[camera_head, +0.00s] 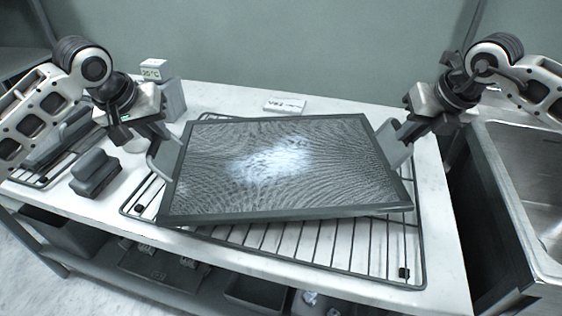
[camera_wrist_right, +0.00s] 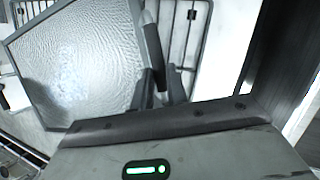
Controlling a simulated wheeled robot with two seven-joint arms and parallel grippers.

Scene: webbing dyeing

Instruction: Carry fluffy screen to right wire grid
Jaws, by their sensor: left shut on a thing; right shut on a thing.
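The fluffy screen (camera_head: 285,165) is a dark-framed rectangle with a grey mesh and a white fluffy patch in its middle. It is over the right wire grid (camera_head: 300,245), slightly turned against it; I cannot tell if it touches the grid. My left gripper (camera_head: 165,155) is shut on the screen's left side handle. My right gripper (camera_head: 398,145) is shut on the right side handle. The right wrist view shows the screen (camera_wrist_right: 80,60) with my right gripper (camera_wrist_right: 160,90) at its handle. The screen hides much of the grid.
A left wire grid (camera_head: 40,160) lies at the table's left, with a dark block (camera_head: 95,172) beside it. A small device marked 20 °C (camera_head: 155,70) and a white label (camera_head: 285,105) stand behind. A metal sink (camera_head: 535,180) is at the right. A lower shelf holds dark trays (camera_head: 160,265).

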